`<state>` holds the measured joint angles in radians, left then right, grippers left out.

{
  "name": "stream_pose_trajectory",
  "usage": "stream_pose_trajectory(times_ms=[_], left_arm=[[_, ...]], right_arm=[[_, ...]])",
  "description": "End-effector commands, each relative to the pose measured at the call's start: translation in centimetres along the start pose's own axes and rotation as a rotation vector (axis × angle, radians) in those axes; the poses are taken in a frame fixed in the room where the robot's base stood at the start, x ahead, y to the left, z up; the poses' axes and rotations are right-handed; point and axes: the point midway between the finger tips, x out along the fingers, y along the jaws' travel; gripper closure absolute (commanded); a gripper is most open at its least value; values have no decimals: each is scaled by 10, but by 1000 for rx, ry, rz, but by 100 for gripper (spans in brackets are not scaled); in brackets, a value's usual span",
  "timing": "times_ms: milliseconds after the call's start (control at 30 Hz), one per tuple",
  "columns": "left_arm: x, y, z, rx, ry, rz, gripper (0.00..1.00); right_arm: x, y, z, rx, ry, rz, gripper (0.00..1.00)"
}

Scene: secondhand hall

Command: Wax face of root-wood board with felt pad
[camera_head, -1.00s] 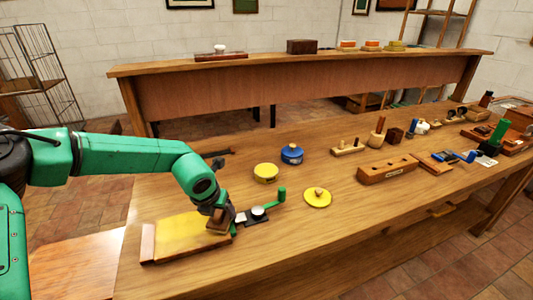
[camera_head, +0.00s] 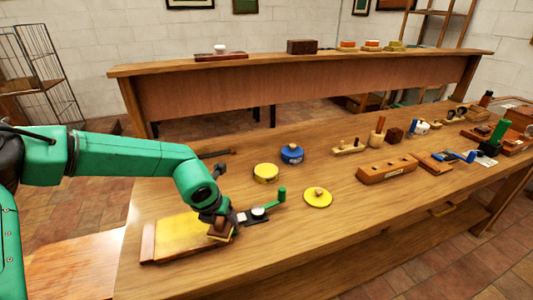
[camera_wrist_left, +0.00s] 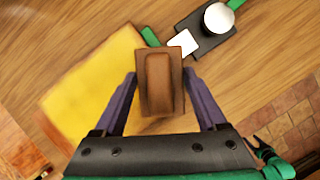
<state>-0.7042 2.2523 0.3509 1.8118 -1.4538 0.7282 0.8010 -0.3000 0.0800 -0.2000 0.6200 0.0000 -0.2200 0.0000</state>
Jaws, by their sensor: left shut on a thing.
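The board (camera_head: 183,236) lies flat near the bench's left front corner, its face mostly yellow with a bare brown strip at its left end. My left gripper (camera_head: 221,220) is shut on the felt pad (camera_head: 219,233), a brown block with a raised grip. The pad is at the board's right end; I cannot tell if its underside touches the face. In the left wrist view the pad (camera_wrist_left: 160,80) sits between my purple fingers, with the yellow board (camera_wrist_left: 88,85) to its left. A yellow disc with a knob (camera_head: 318,199) lies to the right.
A black and green clamp (camera_head: 258,212) with a pale knob stands just right of the board. A yellow tin (camera_head: 265,173) and a blue tin (camera_head: 291,154) stand behind. A long wooden block (camera_head: 386,169) and several tools lie further right. The bench's front middle is clear.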

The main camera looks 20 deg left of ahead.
Motion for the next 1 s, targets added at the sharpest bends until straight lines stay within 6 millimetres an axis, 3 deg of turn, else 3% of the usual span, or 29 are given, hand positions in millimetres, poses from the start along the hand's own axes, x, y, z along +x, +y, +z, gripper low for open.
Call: stream_pose_trajectory(times_ms=[333,767,1000], left_arm=[[-7,30,-15,-3,0,0,93],[-9,38,-19,-1,0,0,93],[-14,56,-30,-4,-3,-3,93]], right_arm=[[0,0,0,0,0,0,37],[0,0,0,0,0,0,37],[0,0,0,0,0,0,37]])
